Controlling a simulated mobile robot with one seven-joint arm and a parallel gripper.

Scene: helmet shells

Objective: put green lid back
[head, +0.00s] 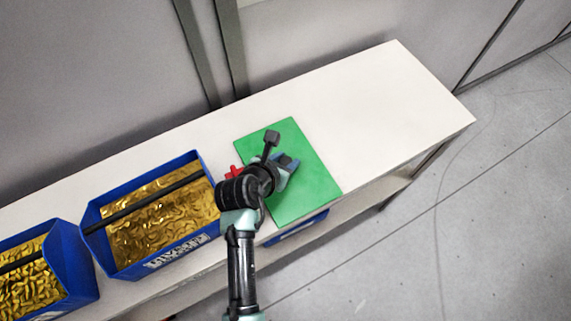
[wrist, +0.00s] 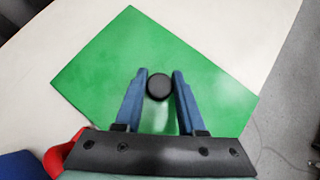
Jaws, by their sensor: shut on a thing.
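The green lid (head: 310,178) is a flat rectangular plate over the white bench, right of the open blue bins. It also fills the middle of the wrist view (wrist: 110,60). A round black knob (wrist: 160,87) stands out from the lid. My gripper (head: 286,165) is over the lid, and its blue fingers are shut on the knob in the wrist view (wrist: 160,85). A blue edge (head: 297,229) shows under the lid's front side; most of what lies under the lid is hidden. I cannot tell whether the lid rests on it or hangs above.
An open blue bin (head: 91,222) with gold pieces stands left of the lid, with a black bar across it. Another such bin (head: 72,262) is further left. The white bench (head: 385,110) is bare to the right. A grey wall runs behind.

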